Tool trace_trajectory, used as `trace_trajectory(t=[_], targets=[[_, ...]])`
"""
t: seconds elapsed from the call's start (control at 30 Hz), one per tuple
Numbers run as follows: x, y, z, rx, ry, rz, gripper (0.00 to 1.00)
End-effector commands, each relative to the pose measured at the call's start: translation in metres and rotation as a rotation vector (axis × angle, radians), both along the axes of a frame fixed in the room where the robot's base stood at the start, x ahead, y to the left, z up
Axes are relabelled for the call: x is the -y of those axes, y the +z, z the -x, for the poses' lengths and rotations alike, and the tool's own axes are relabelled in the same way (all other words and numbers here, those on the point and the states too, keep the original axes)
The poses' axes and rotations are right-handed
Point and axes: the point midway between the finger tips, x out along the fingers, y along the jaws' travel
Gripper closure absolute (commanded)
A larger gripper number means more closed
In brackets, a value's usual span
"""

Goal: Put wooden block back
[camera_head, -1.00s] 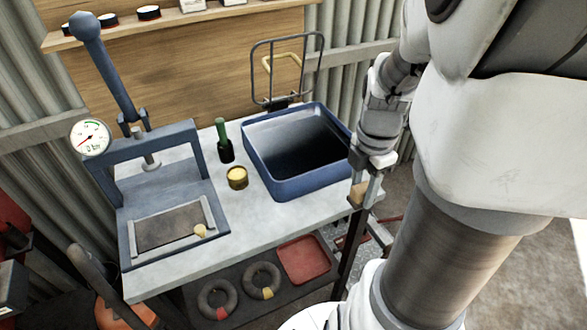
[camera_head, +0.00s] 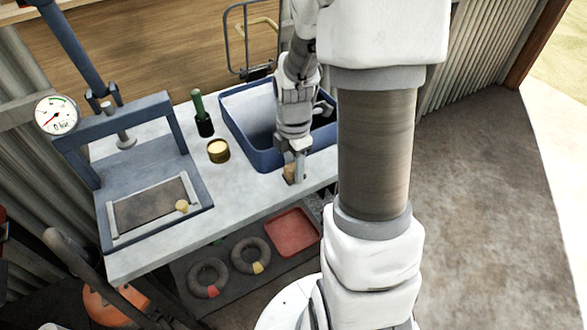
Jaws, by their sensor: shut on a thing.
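My gripper (camera_head: 291,166) is shut on a small tan wooden block (camera_head: 289,174). The block is at the front edge of the grey workbench (camera_head: 235,185), just in front of the blue tub (camera_head: 262,163). I cannot tell whether the block touches the bench top or hangs slightly above it. The fingers point down and hide part of the block. My arm covers the right part of the tub.
A blue press (camera_head: 95,172) with a gauge (camera_head: 56,116) stands at the left of the bench. Rings (camera_head: 251,256) and a red tray (camera_head: 292,233) lie on the lower shelf.

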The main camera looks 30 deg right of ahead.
Motion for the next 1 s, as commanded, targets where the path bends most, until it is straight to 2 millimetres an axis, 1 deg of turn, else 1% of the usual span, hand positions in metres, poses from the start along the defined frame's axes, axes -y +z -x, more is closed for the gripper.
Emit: trace_trajectory(t=[0.03,0.27,0.4,0.43,0.5,0.77,0.83,0.93,1.0], targets=[[0.0,-0.005,0.0,-0.002,0.0,-0.001,1.0],[0.0,-0.005,0.0,0.001,0.0,0.0,1.0],[0.0,-0.009,0.0,0.001,0.0,0.0,1.0],[0.0,-0.008,0.0,0.001,0.0,0.0,0.54],[0.0,-0.008,0.0,0.001,0.0,0.0,0.45],[0.0,-0.007,0.0,0.001,0.0,0.0,0.45],[0.0,-0.005,0.0,0.001,0.0,0.0,0.45],[0.001,0.006,-0.001,0.003,-0.001,0.001,0.45],[0.001,0.019,-0.001,0.005,-0.001,0.002,0.45]])
